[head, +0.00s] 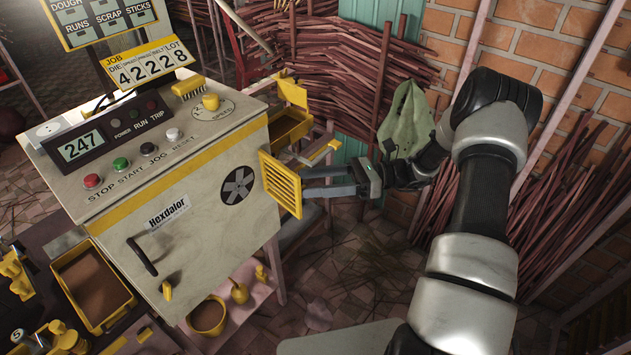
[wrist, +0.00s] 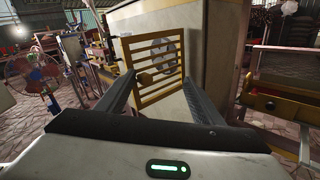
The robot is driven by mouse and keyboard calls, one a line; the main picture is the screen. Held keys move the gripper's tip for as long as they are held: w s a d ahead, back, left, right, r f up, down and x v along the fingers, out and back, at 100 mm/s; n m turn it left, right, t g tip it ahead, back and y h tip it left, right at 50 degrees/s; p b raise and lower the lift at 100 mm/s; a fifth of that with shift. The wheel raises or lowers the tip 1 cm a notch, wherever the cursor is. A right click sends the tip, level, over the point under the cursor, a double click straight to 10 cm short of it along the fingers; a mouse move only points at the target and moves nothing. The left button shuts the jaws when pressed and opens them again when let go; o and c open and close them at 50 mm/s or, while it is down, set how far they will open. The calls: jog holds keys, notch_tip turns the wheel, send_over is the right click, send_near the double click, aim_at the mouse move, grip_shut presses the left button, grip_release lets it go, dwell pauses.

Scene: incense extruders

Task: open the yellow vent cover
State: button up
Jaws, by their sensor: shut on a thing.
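The yellow vent cover (head: 281,184) is a slatted square panel standing out at an angle from the side of the cream machine cabinet (head: 185,215). A round black fan opening (head: 237,186) shows uncovered beside it. My gripper (head: 303,181) reaches in from the right and is shut on the cover. In the wrist view, the cover (wrist: 156,41) stands between the tips of my two fingers (wrist: 157,78), with the cabinet and a pale round opening behind it. The exact finger contact is hard to make out.
A yellow tray (head: 289,127) juts from the cabinet's back right side. A green cloth (head: 407,118) hangs behind my wrist. Bundles of reddish sticks (head: 340,65) line the brick wall. A yellow bin (head: 92,285) stands at front left. Tiled floor below the cover is mostly open.

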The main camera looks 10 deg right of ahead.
jog(key=shift+w+a+r, duration=0.25)
jog(key=shift+w+r, duration=0.05)
jog(key=shift+w, duration=0.1)
jog(key=d, duration=0.6)
jog(key=s+d, duration=0.1)
jog(key=d, duration=0.5)
jog(key=s+d, duration=0.1)
jog(key=d, duration=0.5)
jog(key=shift+f, duration=0.25)
jog(key=shift+c, duration=1)
jog(key=shift+w+a, duration=0.1)
